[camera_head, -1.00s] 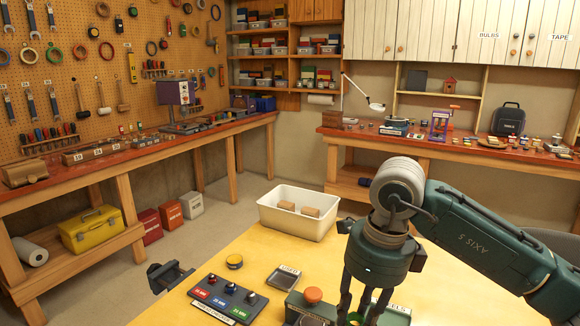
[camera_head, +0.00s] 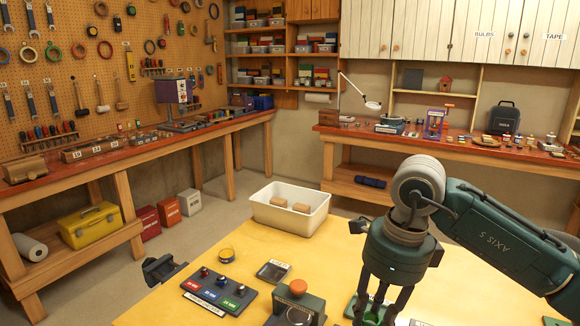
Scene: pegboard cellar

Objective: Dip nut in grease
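A dark shallow dish (camera_head: 273,271) and a dark green device with an orange knob (camera_head: 298,287) stand between tray and right gripper. A white bin (camera_head: 268,216) with two cardboard boxes is at the table's back. The yellow tabletop (camera_head: 325,262) is clear before the bin.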

